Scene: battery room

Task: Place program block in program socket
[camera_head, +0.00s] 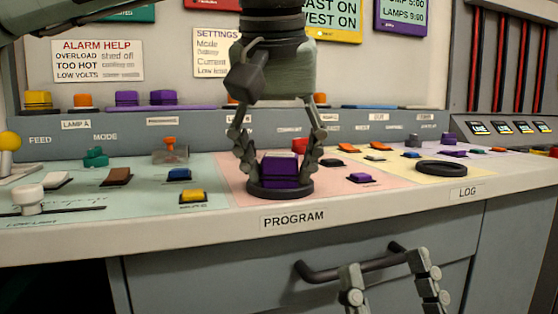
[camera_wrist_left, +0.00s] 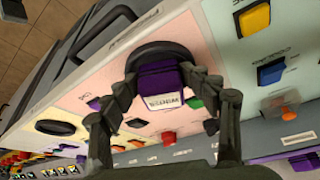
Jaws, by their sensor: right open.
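The program block (camera_head: 280,171) is purple, with a light label showing in the left wrist view (camera_wrist_left: 158,84). It stands upright at the black ring-shaped program socket (camera_head: 265,192), above the PROGRAM label. The ring also shows behind the block in the left wrist view (camera_wrist_left: 165,50). My left gripper (camera_head: 278,168) reaches down from above, one finger on each side of the block. In the left wrist view its fingertips (camera_wrist_left: 160,78) appear to touch the block's sides. Whether the block is fully down is hidden. My right gripper (camera_head: 392,268) is open and empty, in front of the drawer.
A second black ring (camera_head: 441,168) lies on the yellow panel near the LOG label. Coloured buttons and blocks, such as a yellow one (camera_head: 192,196) and a small purple one (camera_head: 361,178), surround the socket. A drawer handle (camera_head: 350,268) sticks out below the desk edge.

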